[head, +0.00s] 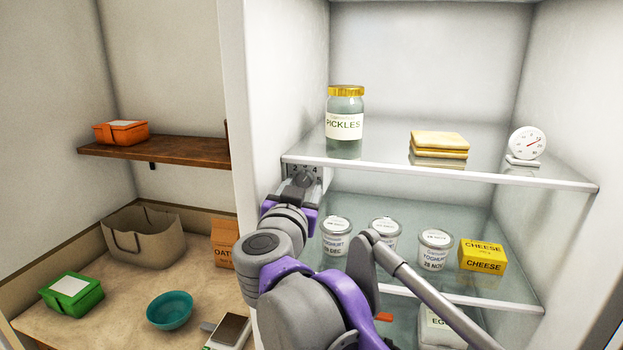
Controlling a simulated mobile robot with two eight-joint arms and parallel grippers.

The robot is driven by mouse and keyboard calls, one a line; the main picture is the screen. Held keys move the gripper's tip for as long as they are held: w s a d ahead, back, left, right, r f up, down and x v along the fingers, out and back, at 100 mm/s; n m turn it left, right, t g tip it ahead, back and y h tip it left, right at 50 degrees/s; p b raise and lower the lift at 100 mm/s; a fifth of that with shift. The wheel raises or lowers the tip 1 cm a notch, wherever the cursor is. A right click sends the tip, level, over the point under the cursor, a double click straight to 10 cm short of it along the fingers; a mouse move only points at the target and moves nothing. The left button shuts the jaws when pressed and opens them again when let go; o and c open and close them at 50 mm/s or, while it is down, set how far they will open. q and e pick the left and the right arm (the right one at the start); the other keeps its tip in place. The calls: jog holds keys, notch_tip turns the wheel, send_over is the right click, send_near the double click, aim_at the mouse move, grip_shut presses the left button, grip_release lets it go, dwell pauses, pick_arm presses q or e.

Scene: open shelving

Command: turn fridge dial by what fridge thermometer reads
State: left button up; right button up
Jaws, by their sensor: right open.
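The fridge dial (303,179) is a grey knob on a plate with numbers, on the left inner wall just under the upper glass shelf. My right gripper (295,194) is right in front of the dial, open, and hides its lower part. I cannot tell whether the fingers touch the knob. The fridge thermometer (527,144) is a round white gauge on a stand at the right end of the upper shelf. A red needle shows on its face, but its numbers are too small to read. My left gripper is out of view.
The upper glass shelf (390,167) also holds a pickles jar (345,130) and a stack of yellow slices (439,145). Below are several yoghurt pots (434,250) and a cheese box (483,257). Left of the fridge wall is a wooden shelf (180,150) and a counter.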

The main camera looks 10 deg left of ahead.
jog(key=shift+w, duration=0.15)
jog(key=shift+a, duration=0.1)
jog(key=shift+r, duration=0.1)
grip_shut()
jog(key=shift+m, duration=0.3)
jog(key=m, duration=0.4)
jog(key=shift+m+t, duration=0.3)
jog(key=m, duration=0.5)
jog(key=shift+a+m+h, duration=0.15)
jog(key=shift+m+h, duration=0.15)
jog(key=shift+m, duration=0.1)
